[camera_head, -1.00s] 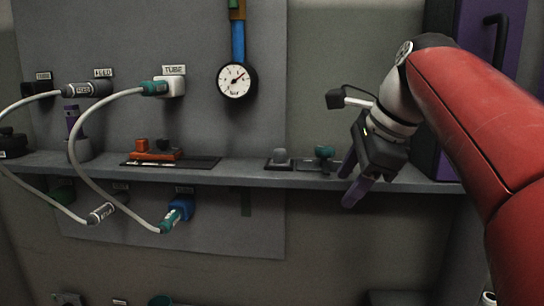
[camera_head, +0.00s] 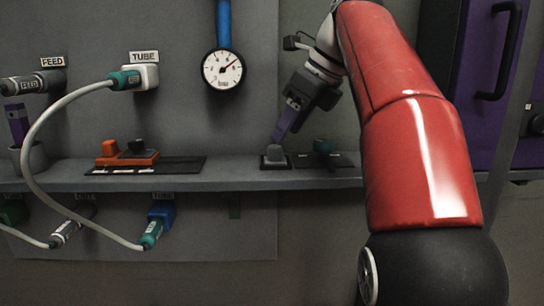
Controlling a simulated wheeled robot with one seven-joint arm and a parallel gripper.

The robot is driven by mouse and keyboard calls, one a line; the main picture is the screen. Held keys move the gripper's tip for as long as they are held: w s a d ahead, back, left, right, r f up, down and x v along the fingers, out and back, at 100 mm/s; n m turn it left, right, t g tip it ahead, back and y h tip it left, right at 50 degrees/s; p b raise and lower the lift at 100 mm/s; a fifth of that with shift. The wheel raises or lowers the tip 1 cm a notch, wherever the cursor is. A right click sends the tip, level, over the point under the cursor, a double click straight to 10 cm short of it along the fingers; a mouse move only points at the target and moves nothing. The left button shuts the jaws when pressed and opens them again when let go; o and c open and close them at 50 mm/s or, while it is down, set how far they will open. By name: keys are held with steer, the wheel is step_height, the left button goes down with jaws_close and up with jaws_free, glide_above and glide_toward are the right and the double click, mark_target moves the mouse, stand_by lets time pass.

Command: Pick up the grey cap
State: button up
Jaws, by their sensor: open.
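The grey cap (camera_head: 275,152) sits on a small dark square base on the grey shelf (camera_head: 225,178), right of the middle. My gripper (camera_head: 281,130) is just above the cap, reaching down from the upper right with its purple fingers pointing down and left. The fingers overlap in this view, so the gap between them is hidden; the jaws are open. The fingertips are very near the top of the cap; I cannot tell whether they touch it. Nothing shows held.
An orange block (camera_head: 127,158) is on a dark tray to the left. A gauge (camera_head: 223,69) hangs above. A grey hose (camera_head: 48,110) loops at left.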

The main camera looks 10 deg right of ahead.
mark_target(277, 146)
steer(key=x, duration=0.5)
steer(key=shift+w, duration=0.1)
steer(key=shift+c, duration=0.2)
steer(key=c, duration=1)
steer(key=shift+c, duration=0.2)
steer(key=shift+r, duration=0.1)
